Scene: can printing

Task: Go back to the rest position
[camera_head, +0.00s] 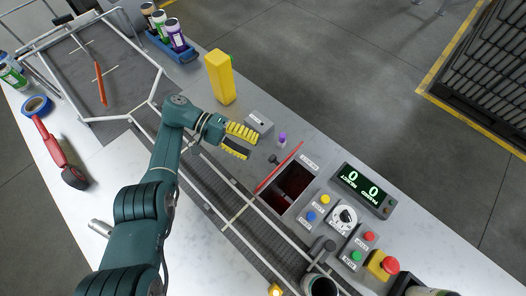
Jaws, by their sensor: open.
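My gripper (239,141) has yellow ridged fingers and sits near the middle of the view, above the bench and beside the conveyor. Its two fingers are apart, with nothing between them. My green arm comes up from the bottom left and bends towards the right at the wrist. The bench surface under the gripper is partly hidden by the arm.
A conveyor (227,187) with rails runs diagonally under my arm. A yellow block (219,76) stands behind the gripper. A red-edged opening (287,187), a counter display (362,190) and several buttons lie to the right. Cans stand in a blue rack (180,55) at the back.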

